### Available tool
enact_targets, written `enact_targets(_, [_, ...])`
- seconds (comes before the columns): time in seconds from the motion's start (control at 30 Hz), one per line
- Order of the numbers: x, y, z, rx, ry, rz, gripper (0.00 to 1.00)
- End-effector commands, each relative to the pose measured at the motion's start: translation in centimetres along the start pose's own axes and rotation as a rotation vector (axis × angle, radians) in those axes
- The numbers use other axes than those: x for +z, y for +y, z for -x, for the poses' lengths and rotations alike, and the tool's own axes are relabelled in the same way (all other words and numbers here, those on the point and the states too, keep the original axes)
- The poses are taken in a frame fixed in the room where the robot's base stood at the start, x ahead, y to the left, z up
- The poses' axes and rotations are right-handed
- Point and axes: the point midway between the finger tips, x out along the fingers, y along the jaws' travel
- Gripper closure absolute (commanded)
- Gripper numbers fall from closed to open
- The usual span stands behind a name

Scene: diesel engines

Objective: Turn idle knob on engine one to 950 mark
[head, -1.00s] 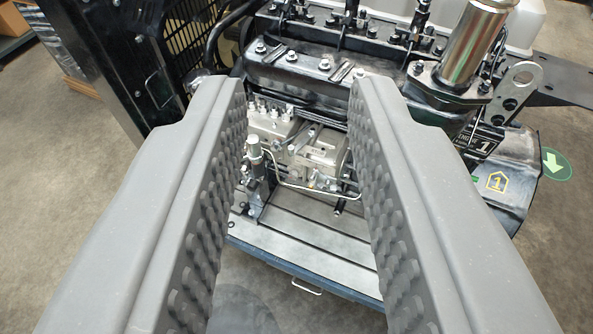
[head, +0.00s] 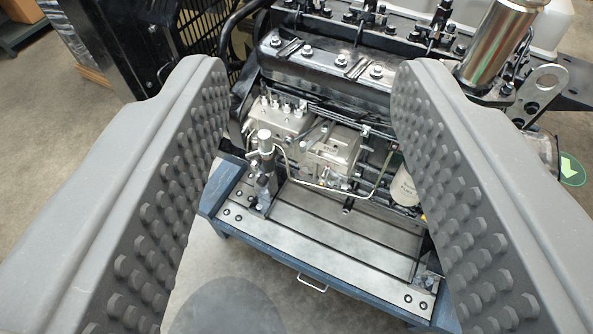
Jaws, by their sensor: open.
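My gripper (head: 310,95) is open and empty, its two grey studded jaws wide apart on either side of the view. Between and beyond them is the engine (head: 325,75), black with a silver injection pump block (head: 330,150) on its near side. A small upright post with a pale cylindrical top (head: 265,143) stands at the left of the pump, apart from the jaws. I cannot make out which part is the idle knob, nor any 950 mark. The engine number plate seen earlier is hidden behind the right jaw.
The engine sits on a blue-edged metal stand (head: 330,237) with a handle (head: 312,284) at its front. A thin metal pipe (head: 325,187) runs in front of the pump. A white filter (head: 404,188) is close to the right jaw. Grey floor is free in front.

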Motion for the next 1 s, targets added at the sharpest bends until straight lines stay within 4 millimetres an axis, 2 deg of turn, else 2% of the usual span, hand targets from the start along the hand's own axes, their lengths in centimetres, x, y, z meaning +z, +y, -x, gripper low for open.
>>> enact_targets(0.27, [3.5,-4.4,-11.5,-0.089,0.02,0.032,0.56])
enact_targets(0.3, [4.3,-5.1,-13.3,-0.098,0.024,0.037,0.56])
enact_targets(0.47, [8.1,-7.5,-19.7,-0.107,0.042,0.054,0.56])
enact_targets(0.7, [15.4,-9.9,-27.6,-0.06,0.062,0.096,0.56])
enact_targets(0.87, [21.5,-10.8,-31.5,0.004,0.059,0.151,0.56])
enact_targets(0.9, [23.2,-10.9,-32.3,0.024,0.053,0.168,0.56])
enact_targets(1.0, [27.2,-11.0,-33.9,0.079,0.049,0.222,0.56])
